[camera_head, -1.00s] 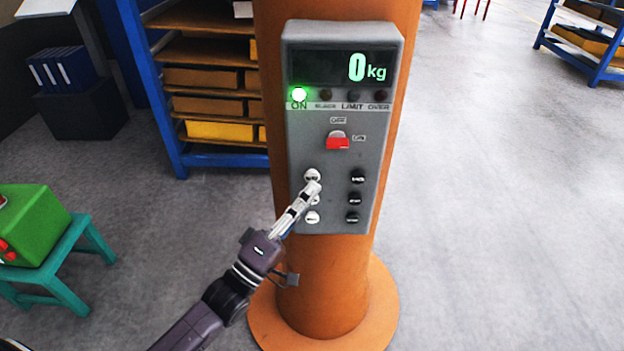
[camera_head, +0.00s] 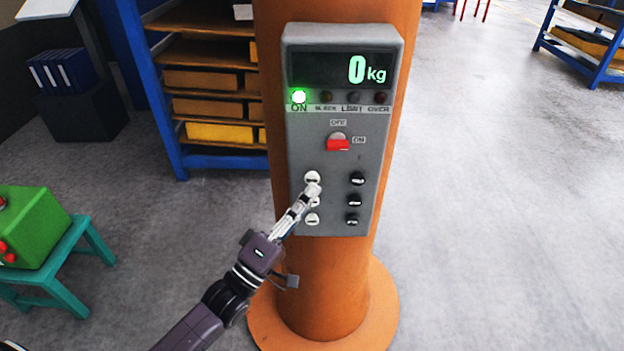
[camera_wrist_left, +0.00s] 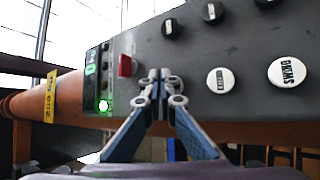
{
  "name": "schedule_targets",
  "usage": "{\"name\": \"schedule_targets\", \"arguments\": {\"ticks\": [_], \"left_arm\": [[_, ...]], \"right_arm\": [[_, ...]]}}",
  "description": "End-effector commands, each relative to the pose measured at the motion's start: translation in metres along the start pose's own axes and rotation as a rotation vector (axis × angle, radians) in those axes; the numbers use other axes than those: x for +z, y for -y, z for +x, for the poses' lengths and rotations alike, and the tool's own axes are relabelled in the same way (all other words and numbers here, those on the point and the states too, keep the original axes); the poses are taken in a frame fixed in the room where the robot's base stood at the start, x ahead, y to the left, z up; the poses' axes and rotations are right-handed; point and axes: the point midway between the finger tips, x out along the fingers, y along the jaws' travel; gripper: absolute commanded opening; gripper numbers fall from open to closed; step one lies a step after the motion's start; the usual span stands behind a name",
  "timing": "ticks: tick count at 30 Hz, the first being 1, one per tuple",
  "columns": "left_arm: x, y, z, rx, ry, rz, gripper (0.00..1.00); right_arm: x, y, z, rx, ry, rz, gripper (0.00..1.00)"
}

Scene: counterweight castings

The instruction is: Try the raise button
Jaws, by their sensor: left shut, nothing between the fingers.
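A grey control box (camera_head: 345,125) is fixed to an orange column. It has white buttons on the left and black buttons on the right; I cannot read which is raise. My left gripper (camera_head: 313,188) is shut and empty, its tips just below the top white button (camera_head: 312,177) and partly over the middle one (camera_head: 315,203). In the left wrist view the closed fingertips (camera_wrist_left: 161,78) cover the top white button's place; two white buttons (camera_wrist_left: 220,80) show to their right. Contact cannot be told. My right gripper is not in view.
The display (camera_head: 343,69) reads 0 kg and the green ON lamp (camera_head: 298,97) is lit. A red switch (camera_head: 338,144) sits above the buttons. A green box (camera_head: 35,228) rests on a teal stool (camera_head: 60,285). Open floor lies to the right.

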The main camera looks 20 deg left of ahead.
Motion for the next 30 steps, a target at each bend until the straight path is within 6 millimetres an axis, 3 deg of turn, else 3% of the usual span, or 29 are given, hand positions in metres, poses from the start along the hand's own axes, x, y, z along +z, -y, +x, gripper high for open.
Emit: {"name": "schedule_targets", "arguments": {"ticks": [30], "left_arm": [[-0.0044, 0.0043, 0.0061, 0.000, 0.000, 0.000, 0.00]], "right_arm": [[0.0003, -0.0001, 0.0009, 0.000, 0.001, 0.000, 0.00]]}}
